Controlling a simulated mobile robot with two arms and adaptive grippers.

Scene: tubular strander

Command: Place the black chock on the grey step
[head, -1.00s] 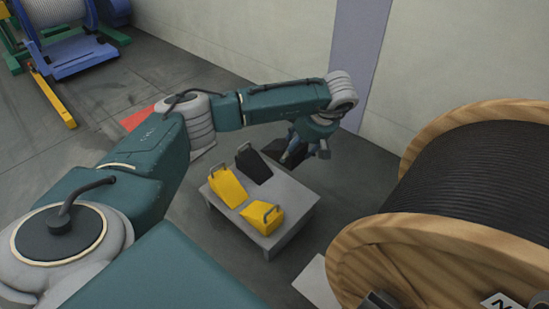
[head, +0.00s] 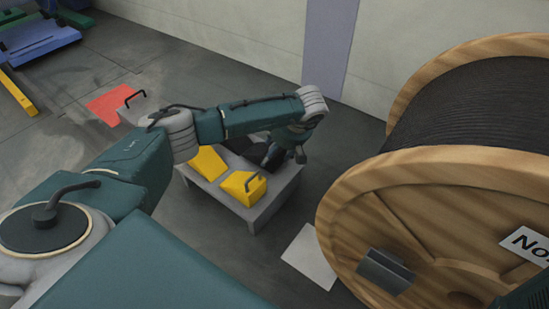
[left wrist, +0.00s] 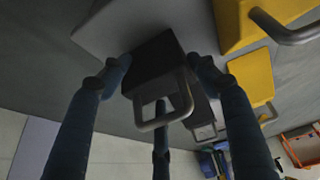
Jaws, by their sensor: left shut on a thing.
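My left gripper (head: 278,155) is shut on a black chock. In the left wrist view its fingers (left wrist: 160,85) close around this black chock (left wrist: 152,60), whose grey loop handle points toward the camera. The grey step (head: 262,212) is a low table. A yellow chock (head: 207,163) and a nearer yellow chock (head: 240,188) stand on its left and front parts. Another dark chock (left wrist: 204,112) shows beyond the held one. My left gripper is at the step's far right side; I cannot tell whether the held chock touches the step. My right gripper is not visible.
A large wooden cable reel (head: 440,200) stands at the right. A pale flat plate (head: 309,256) lies on the floor between reel and step. A red floor patch (head: 108,104) is at the back left. The wall (head: 230,35) runs behind.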

